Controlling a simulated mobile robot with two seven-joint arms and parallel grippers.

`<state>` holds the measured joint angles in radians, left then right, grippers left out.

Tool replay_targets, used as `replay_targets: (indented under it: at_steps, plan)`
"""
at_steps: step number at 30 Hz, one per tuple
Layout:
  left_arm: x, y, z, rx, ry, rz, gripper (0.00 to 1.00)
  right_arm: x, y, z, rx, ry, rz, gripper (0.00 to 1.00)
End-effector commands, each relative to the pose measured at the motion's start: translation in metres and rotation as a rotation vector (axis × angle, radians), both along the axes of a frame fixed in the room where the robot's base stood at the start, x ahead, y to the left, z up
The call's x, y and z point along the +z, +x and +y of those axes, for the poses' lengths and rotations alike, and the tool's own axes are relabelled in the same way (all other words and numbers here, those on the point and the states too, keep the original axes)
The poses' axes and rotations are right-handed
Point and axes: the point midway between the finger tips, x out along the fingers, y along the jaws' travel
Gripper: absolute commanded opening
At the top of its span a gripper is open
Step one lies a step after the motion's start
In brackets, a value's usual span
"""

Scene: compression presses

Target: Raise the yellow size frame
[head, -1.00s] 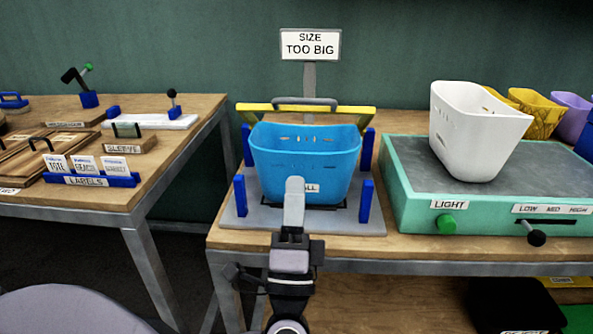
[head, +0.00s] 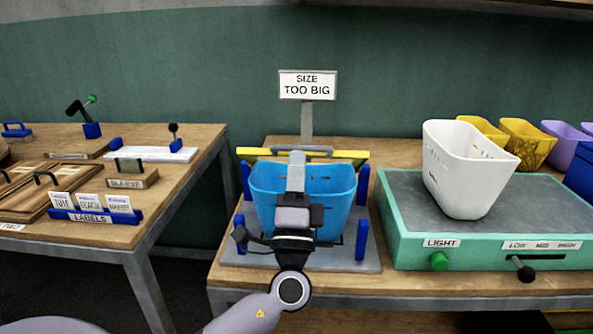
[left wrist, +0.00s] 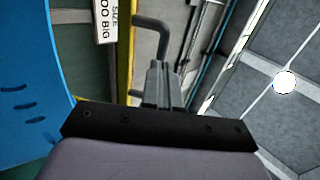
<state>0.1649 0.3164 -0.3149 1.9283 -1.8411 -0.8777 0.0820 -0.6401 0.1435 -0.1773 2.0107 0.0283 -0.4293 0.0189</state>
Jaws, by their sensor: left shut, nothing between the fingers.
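The yellow size frame (head: 350,155) is a bar with a grey handle (left wrist: 148,22), lying behind the rim of a blue basket (head: 265,190). The basket stands among blue corner posts on a grey base plate (head: 365,262). In the left wrist view, the fingers (left wrist: 160,75) point toward the handle and the frame's yellow edge (left wrist: 124,70). I cannot tell whether they touch. My right gripper is not in view.
A "SIZE TOO BIG" sign (head: 307,85) stands behind the frame. A white basket (head: 460,180) sits on a green light box (head: 400,240) to the right. Another table (head: 175,210) with labels and boards is at left, across a gap.

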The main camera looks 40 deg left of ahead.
Motion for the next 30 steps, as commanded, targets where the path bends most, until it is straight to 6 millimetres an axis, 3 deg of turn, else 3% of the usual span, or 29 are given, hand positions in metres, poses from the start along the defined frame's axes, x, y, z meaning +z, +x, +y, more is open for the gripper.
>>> replay_targets:
  at_steps: [8, 17, 25, 30]
  plan:
    - [0.005, 0.001, 0.000, -0.001, -0.008, 0.010, 0.00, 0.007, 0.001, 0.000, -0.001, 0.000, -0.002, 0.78]
    - [0.033, 0.011, 0.007, -0.002, -0.061, 0.093, 0.00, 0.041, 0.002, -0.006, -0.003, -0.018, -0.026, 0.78]
    - [0.063, 0.033, 0.019, -0.003, -0.143, 0.223, 0.00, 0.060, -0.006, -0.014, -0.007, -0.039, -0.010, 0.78]
    - [0.080, 0.052, 0.031, 0.000, -0.136, 0.218, 0.00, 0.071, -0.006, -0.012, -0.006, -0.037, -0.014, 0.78]
